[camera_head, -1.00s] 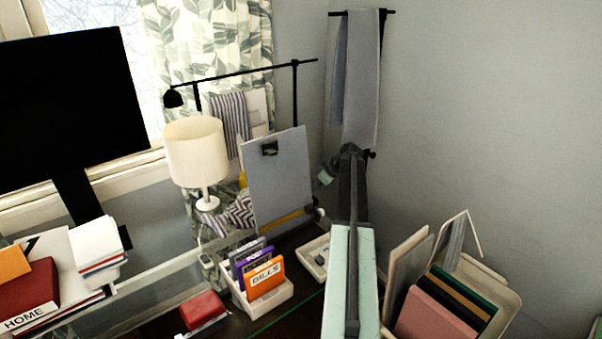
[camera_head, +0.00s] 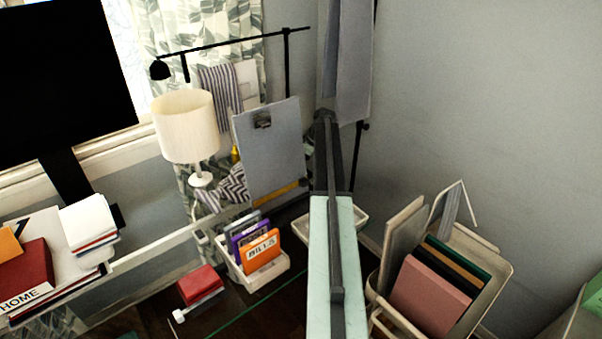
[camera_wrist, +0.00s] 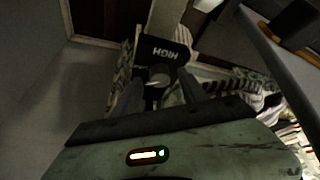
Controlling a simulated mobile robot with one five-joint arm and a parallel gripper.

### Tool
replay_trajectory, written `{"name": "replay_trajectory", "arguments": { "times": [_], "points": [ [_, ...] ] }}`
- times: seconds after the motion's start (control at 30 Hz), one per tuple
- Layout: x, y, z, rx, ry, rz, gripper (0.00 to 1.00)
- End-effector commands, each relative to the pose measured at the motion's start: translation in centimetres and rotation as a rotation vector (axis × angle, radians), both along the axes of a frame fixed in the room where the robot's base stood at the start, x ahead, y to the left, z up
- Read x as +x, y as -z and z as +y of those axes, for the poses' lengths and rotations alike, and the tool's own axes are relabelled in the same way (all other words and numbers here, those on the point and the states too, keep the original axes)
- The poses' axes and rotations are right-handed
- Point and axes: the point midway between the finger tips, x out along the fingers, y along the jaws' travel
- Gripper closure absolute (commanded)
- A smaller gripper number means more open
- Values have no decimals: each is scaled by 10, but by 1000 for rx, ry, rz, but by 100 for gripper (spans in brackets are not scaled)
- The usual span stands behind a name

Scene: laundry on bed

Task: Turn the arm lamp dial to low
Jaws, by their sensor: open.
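In the wrist view a small round grey dial (camera_wrist: 158,76) sits on a dark panel (camera_wrist: 165,52) marked HIGH, which reads upside down. A pale pointer line shows on the dial. My gripper (camera_wrist: 160,84) is open, with one finger on each side of the dial; I cannot tell whether they touch it. In the head view a black arm lamp (camera_head: 230,42) has a long bar with its small head at the left end. The dial does not show there, and my own arm hides my gripper.
A cream table lamp (camera_head: 186,127) and a grey clipboard (camera_head: 270,155) stand left of my arm. A white tray of coloured folders (camera_head: 258,277) is lower left. A bin of books and files (camera_head: 497,285) stands at right, near the bare grey wall.

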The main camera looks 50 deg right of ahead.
Motion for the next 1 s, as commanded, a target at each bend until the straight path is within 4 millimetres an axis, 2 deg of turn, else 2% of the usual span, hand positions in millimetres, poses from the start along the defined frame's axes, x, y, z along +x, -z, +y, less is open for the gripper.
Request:
{"name": "replay_trajectory", "arguments": {
  "times": [0.03,0.27,0.3,0.47,0.6,0.83,1.0],
  "points": [
    [2,8,0,0,0,0,50],
    [2,5,1,-1,0,0,50],
    [2,5,1,-1,0,0,56],
    [2,5,1,-1,0,0,100],
    [2,5,1,-1,13,0,100],
    [0,5,3,-2,224,-1,100],
    [1,5,2,0,269,-1,100]
  ]
}}
